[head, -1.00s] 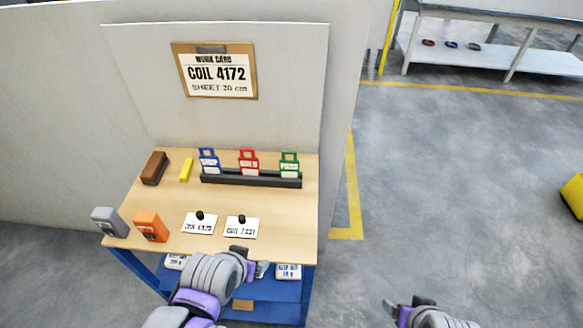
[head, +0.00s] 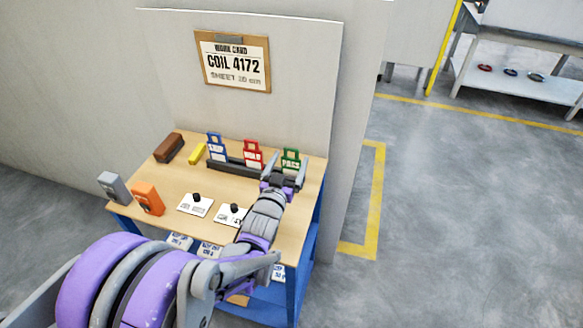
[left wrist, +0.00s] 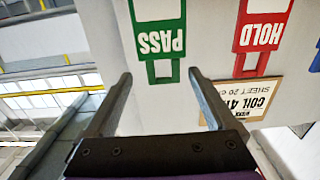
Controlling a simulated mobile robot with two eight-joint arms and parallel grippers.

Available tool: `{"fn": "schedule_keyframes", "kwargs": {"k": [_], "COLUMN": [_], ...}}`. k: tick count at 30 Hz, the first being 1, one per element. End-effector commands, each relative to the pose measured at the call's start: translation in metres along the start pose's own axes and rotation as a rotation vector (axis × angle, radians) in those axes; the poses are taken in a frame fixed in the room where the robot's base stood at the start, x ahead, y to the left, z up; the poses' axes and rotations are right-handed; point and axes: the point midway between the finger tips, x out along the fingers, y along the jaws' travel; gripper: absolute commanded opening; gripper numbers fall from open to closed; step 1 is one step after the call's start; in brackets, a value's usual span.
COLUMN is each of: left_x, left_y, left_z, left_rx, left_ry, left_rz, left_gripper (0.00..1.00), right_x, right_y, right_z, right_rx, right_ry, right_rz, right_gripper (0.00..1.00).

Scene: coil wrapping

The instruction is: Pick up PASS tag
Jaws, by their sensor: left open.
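The green PASS tag (head: 291,160) stands at the right end of the dark tag rack (head: 228,166) on the table. My left gripper (head: 285,170) is open, just in front of the PASS tag. In the left wrist view the PASS tag (left wrist: 160,38) appears upside down, ahead of and between my two open fingers (left wrist: 158,85), with nothing held. The red HOLD tag (head: 253,153) stands left of it in the rack and also shows in the left wrist view (left wrist: 262,35). A blue tag (head: 215,147) stands at the left end. My right gripper is out of view.
Two white cards with black knobs (head: 196,205) lie on the table's front part. An orange block (head: 148,199), a grey block (head: 113,187), a brown block (head: 169,148) and a yellow bar (head: 198,153) are on the left. The work-card board (head: 232,62) hangs behind.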

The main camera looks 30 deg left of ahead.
Motion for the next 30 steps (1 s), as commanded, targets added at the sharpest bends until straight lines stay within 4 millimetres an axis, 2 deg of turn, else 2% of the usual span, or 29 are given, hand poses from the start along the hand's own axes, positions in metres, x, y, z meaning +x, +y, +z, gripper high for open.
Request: {"fn": "schedule_keyframes", "kwargs": {"k": [8, 15, 24, 25, 30], "left_x": [0.026, 0.060, 0.066, 0.066, 0.065], "left_y": [-0.002, -0.004, -0.004, -0.004, -0.004], "left_z": [-0.001, -0.003, -0.002, -0.002, -0.002], "left_rx": [0.000, 0.000, 0.000, 0.000, 0.000], "left_ry": [-0.001, -0.001, -0.002, -0.002, -0.002], "left_rz": [0.000, 0.000, 0.000, 0.000, 0.000], "left_gripper": [0.90, 0.90, 0.90, 0.88, 0.58], "right_x": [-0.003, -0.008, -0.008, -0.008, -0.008], "right_y": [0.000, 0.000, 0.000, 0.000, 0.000], "right_z": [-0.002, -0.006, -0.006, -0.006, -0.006], "right_rx": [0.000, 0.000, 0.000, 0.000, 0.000], "right_ry": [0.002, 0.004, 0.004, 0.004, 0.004], "right_rz": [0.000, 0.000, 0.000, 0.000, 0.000], "right_gripper": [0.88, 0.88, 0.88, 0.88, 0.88]}}
